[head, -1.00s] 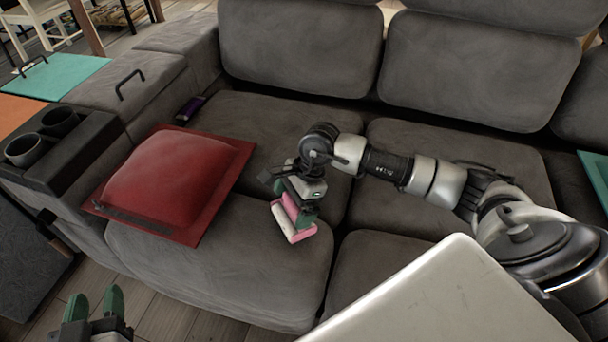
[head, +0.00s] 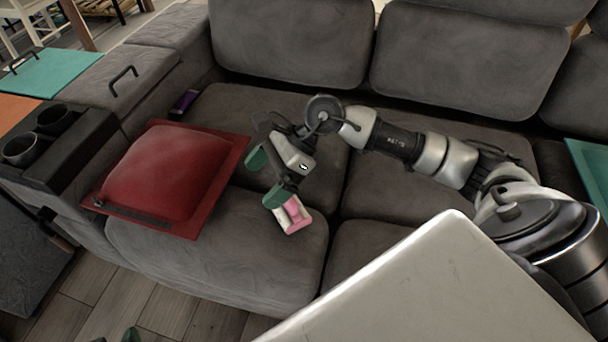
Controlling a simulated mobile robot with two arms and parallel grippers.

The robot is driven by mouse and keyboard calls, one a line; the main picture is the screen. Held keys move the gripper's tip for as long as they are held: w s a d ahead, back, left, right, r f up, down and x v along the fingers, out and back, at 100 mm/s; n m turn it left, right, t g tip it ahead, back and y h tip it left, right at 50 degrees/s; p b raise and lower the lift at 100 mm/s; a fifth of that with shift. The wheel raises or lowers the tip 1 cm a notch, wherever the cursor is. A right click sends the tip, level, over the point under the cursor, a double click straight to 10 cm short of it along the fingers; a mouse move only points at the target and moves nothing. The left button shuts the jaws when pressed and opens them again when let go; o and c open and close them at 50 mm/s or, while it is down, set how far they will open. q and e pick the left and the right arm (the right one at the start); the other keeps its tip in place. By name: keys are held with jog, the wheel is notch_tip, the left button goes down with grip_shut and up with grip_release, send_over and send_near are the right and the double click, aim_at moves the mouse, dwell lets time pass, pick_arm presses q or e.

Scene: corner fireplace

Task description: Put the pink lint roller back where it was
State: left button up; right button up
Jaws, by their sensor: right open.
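The pink lint roller (head: 294,216), pink and white, lies on the grey sofa seat (head: 215,265) near the middle, to the right of the red cushion. My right gripper (head: 266,178) is open, with its two green fingertips spread apart just above and to the left of the roller. The lower fingertip overlaps the roller's upper end in the picture; I cannot tell whether they touch. My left gripper (head: 131,335) shows only as a green fingertip at the bottom edge; the rest of it is out of the picture.
A red cushion (head: 172,172) lies on the left seat. A dark purple object (head: 184,101) lies behind it by the armrest. A cup holder console (head: 75,143) stands at the left. The front of the left seat is clear.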

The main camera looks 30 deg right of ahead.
jog(key=a+r+m+t+y, duration=0.7)
jog(key=r+m+t, duration=0.5)
jog(key=m, duration=0.8)
jog(key=s+d+f+m+t+h, duration=0.1)
jog(key=d+f+m+t+h, duration=0.1)
jog(key=d+f+m+h, duration=0.65)
jog(key=s+a+f+m+t+h, duration=0.15)
jog(key=m+h, duration=0.45)
jog(key=m, duration=0.8)
jog(key=s+d+f+m+g, duration=0.1)
jog(key=s+f+m+g, duration=0.6)
jog(key=s+f, duration=0.1)
jog(key=shift+s+d+f+h, duration=0.15)
jog(key=shift+s+f+h, duration=0.25)
jog(key=shift+f, duration=0.45)
